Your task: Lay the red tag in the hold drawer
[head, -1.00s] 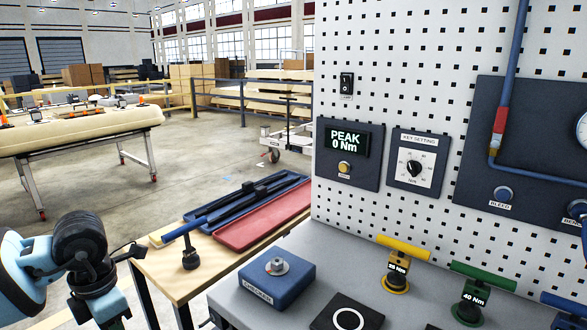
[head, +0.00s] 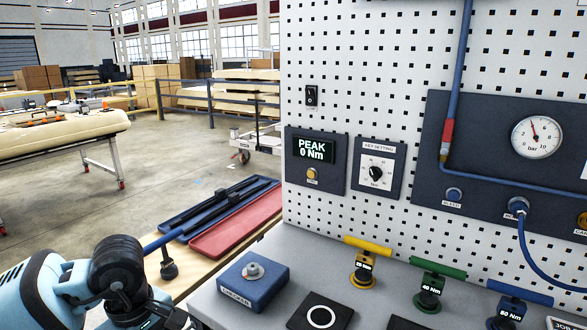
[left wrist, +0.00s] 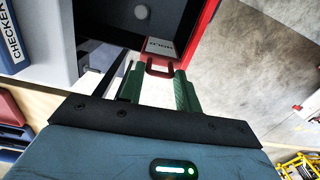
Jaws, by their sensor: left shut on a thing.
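The hold drawer shows in the left wrist view as a red edge (left wrist: 196,35) beside a dark interior, with a small pale label reading HOLD. A red U-shaped handle (left wrist: 159,67) stands out below the label. My left gripper (left wrist: 160,82) has its green fingers on either side of this handle and is shut on it. In the head view only my left arm and wrist show at the lower left; the fingertips are out of frame. I cannot make out the red tag in either view. My right gripper is in neither view.
A blue checker block (head: 253,283) and yellow, green and blue-handled keys stand on the grey bench top (head: 222,308). A pegboard with gauges rises behind. A wooden side table holds a red tray (head: 237,226) and a dark blue tray. Open floor lies beyond.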

